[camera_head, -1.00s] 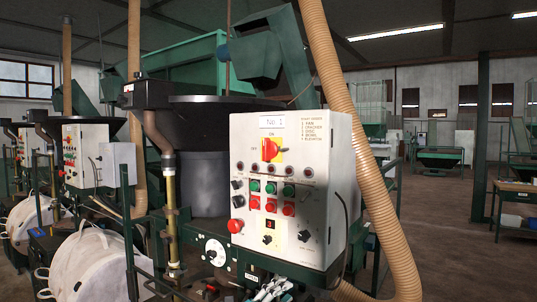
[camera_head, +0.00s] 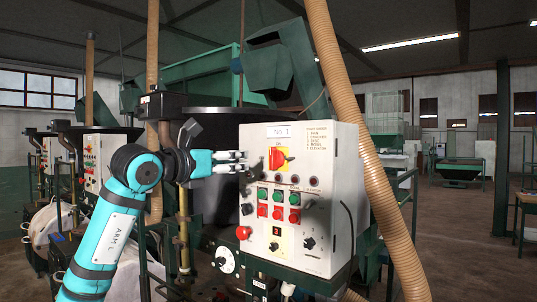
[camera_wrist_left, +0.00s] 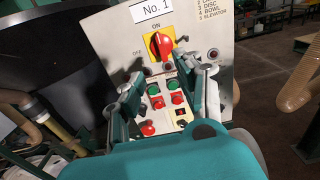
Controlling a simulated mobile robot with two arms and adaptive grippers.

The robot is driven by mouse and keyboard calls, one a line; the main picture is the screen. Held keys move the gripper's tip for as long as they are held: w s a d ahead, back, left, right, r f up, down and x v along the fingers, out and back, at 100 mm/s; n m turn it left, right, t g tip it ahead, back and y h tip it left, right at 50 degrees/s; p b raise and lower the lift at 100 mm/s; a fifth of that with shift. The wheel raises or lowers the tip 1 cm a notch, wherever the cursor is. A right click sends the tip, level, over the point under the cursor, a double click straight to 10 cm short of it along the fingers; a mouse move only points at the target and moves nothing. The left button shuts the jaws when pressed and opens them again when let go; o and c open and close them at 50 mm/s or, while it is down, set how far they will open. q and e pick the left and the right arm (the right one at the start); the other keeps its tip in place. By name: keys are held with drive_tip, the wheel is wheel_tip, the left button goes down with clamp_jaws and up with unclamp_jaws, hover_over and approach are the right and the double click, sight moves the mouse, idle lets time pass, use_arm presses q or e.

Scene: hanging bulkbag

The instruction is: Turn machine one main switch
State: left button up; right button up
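The main switch (camera_head: 277,157) is a red rotary knob on a yellow plate, high on the white control box (camera_head: 337,180) labelled "No. 1". It also shows in the left wrist view (camera_wrist_left: 159,44), between "ON" above and "OFF" at left; the knob looks close to upright there, slightly tilted. My left gripper (camera_head: 240,162) is just left of the switch in the head view. In the wrist view its two fingers (camera_wrist_left: 166,84) are spread wide, with nothing between them but the panel behind. I cannot tell the exact gap to the knob. My right gripper is not in view.
Below the switch are indicator lamps, green and red buttons (camera_head: 278,203), and a red knob (camera_head: 243,232). A beige corrugated hose (camera_head: 366,155) runs down the box's right side. More machines with similar boxes (camera_head: 92,160) stand at left. Open floor (camera_head: 460,225) lies at right.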

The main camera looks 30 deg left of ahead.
sight(271, 157)
use_arm(q)
drive_tip(key=w+p, duration=0.1)
drive_tip(key=w, duration=0.3)
drive_tip(key=w+p, duration=0.2)
drive_tip(key=w, duration=0.2)
drive_tip(key=w+d+p, duration=0.1)
drive_tip(key=w, duration=0.2)
drive_tip(key=shift+w+r+p, duration=0.15)
drive_tip(key=shift+w+p, duration=0.2)
drive_tip(key=shift+w, duration=0.05)
drive_tip(key=shift+w+d, duration=0.1)
drive_tip(key=shift+w, duration=0.5)
clamp_jaws()
